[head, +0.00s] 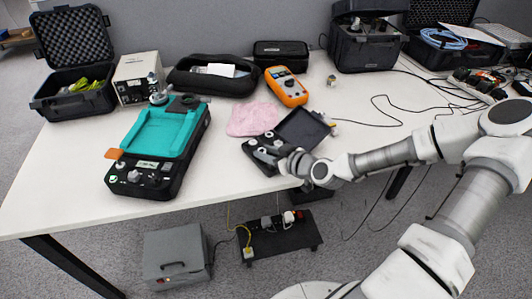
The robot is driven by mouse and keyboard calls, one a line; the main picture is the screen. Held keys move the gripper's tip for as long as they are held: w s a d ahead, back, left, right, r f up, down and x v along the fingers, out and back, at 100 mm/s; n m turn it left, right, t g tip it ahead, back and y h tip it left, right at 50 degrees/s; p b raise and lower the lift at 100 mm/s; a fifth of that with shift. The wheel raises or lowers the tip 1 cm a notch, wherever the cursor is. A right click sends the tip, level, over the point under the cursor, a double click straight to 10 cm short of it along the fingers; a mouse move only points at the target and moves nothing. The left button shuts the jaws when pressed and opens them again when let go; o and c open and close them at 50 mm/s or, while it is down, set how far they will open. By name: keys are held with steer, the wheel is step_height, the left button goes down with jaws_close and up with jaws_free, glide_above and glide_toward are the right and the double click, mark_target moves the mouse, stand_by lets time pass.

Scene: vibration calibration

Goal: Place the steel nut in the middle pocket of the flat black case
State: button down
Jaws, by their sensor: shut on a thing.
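The flat black case (253,155) lies open near the table's front edge, with its lid (304,126) raised at the back right. Its base holds several small grey metal pieces in pockets. My gripper (285,156) is at the right end of the base, low over it or at it. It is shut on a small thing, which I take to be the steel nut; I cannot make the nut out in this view. My gripper hides the right part of the base, and I cannot tell whether the middle pocket is empty.
A pink cloth (250,119) lies just behind the case, with an orange multimeter (286,87) further back. A teal-topped black device (160,140) stands to the left. A small metal part (331,80) stands at the back. The table right of the lid is mostly clear apart from cables.

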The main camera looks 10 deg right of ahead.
steer(key=shift+f, duration=0.1)
steer(key=c, duration=1)
jaws_free()
steer(key=shift+f, duration=0.1)
steer(key=o, duration=0.4)
steer(key=shift+o, duration=0.2)
steer(key=shift+r, duration=0.25)
steer(key=shift+s+d+r, duration=0.15)
steer(key=shift+s+r, duration=0.05)
steer(key=shift+s, duration=0.1)
steer(key=p+v, duration=0.3)
steer(key=v, duration=0.6)
steer(key=shift+s+d, duration=0.25)
steer(key=shift+v, duration=0.8)
